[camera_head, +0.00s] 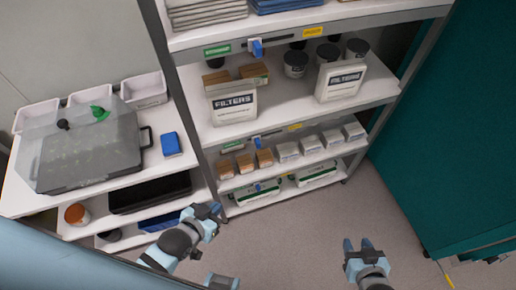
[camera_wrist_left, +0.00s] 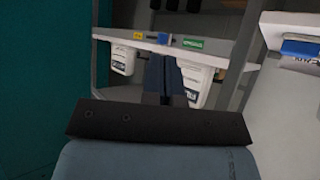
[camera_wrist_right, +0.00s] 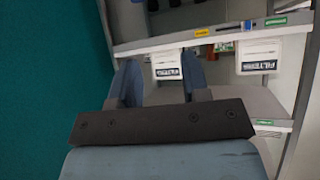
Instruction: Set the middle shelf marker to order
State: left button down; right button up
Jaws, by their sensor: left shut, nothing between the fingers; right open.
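The middle shelf marker (camera_head: 256,140) is a small blue tab on the edge of the middle shelf (camera_head: 272,138). It sits next to a green label (camera_head: 231,146), left of a yellow label (camera_head: 294,127); their lettering is too small to read. The left wrist view shows the shelf edge upside down, with the blue marker (camera_wrist_left: 163,38) between the yellow and green labels. My left gripper (camera_head: 212,209) is shut and empty, in front of and below the shelves. My right gripper (camera_head: 358,245) is open and empty over the floor at the right, apart from the shelf.
Other blue markers sit on the upper shelf edge (camera_head: 257,48) and lower shelf edge (camera_head: 258,187). Two white FILTERS boxes (camera_head: 233,104) (camera_head: 340,80) stand on the middle shelf. A side bench holds a lidded tray (camera_head: 90,150). A teal cabinet (camera_head: 450,130) stands right. Floor between is clear.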

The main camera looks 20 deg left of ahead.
jog(key=shift+d, duration=0.1)
pick_arm(q)
jog(key=shift+a, duration=0.1)
pick_arm(e)
jog(key=shift+a, duration=0.2)
jog(key=shift+o, duration=1.3)
jog(key=o, duration=0.4)
jog(key=shift+f+b, duration=0.35)
jog(key=shift+b, duration=0.1)
jog(key=shift+c, duration=0.2)
pick_arm(q)
jog(key=w+a+f+n+t+b, duration=0.1)
jog(key=w+f+n+t+b, duration=0.1)
jog(key=w+n+b, duration=0.4)
jog(key=w+f+n+t+b, duration=0.2)
jog(key=w+n+t+b, duration=0.2)
jog(key=n+b, duration=0.6)
jog(key=w+n, duration=0.1)
jog(key=n, duration=0.1)
jog(key=shift+w+a+f+n+t+b, duration=0.15)
jog(key=shift+w+a+n+t+b, duration=0.15)
jog(key=shift+w+a+n+b, duration=0.1)
pick_arm(e)
notch_tip(320, 180, down, 13)
jog(key=w+a, duration=0.1)
jog(key=shift+f+m, duration=0.2)
jog(key=shift+m, duration=0.1)
pick_arm(q)
jog(key=shift+d, duration=0.1)
